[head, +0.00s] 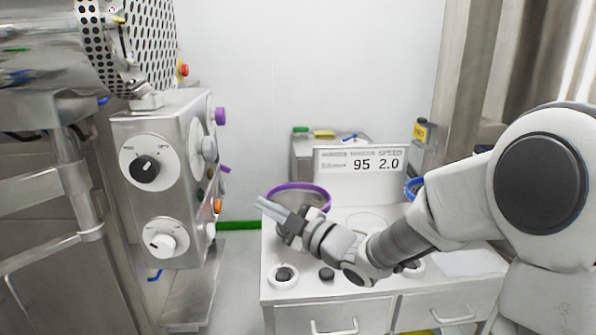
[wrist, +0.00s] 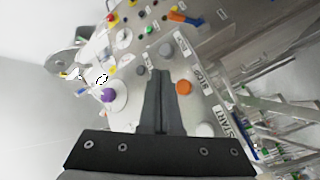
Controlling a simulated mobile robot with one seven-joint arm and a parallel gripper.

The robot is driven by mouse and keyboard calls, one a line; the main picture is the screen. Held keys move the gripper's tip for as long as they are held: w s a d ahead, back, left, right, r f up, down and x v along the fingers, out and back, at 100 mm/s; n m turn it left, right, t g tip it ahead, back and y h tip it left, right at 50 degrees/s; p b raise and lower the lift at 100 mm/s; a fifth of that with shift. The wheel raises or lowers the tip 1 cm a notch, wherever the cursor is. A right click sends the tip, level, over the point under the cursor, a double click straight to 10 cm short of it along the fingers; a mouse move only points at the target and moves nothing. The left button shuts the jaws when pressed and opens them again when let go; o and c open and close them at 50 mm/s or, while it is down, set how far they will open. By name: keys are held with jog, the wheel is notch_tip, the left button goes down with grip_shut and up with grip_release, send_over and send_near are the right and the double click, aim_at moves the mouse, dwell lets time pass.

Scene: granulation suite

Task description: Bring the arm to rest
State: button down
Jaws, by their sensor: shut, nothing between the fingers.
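My white and grey arm reaches in from the right of the head view, across the front of a white cabinet. My gripper (head: 272,212) points left and a little up, in front of a purple-rimmed bowl (head: 322,188). In the wrist view my gripper (wrist: 161,74) is shut, its two dark fingers together and empty. Beyond the fingertips the wrist view shows a steel control panel (wrist: 205,100) with an orange button (wrist: 183,87), a purple knob (wrist: 108,95) and grey buttons. The fingers appear apart from the panel.
A steel machine with a dial panel (head: 147,190) and perforated drum (head: 140,45) stands left. The white cabinet (head: 300,290) carries a display (head: 363,162) reading 95 and 2.0, and knobs (head: 283,275). A blue-rimmed item (head: 412,188) is partly behind my arm. A floor gap lies between machine and cabinet.

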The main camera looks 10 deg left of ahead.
jog(key=s+d+r+m+t+h+p, duration=0.1)
jog(key=s+d+r+m+h+p, duration=0.15)
jog(key=d+m+h, duration=0.4)
jog(key=s+d+r+m+h+p, duration=0.1)
jog(key=d+r+m+h+p, duration=0.15)
jog(key=d, duration=0.65)
jog(key=s+d+r+m+t+h+p, duration=0.1)
jog(key=s+d+r+m+h, duration=0.15)
jog(key=d+m+h, duration=0.35)
jog(key=s+d+m+g+p, duration=0.2)
jog(key=s+d+m+g, duration=0.1)
jog(key=s, duration=0.7)
jog(key=s+d+m+g+p, duration=0.2)
jog(key=s+d+m+g, duration=0.1)
jog(key=s, duration=0.7)
jog(key=shift+s+d+g+h, duration=0.2)
jog(key=shift+d+g+h, duration=0.1)
jog(key=shift+d, duration=0.4)
jog(key=shift+a, duration=0.15)
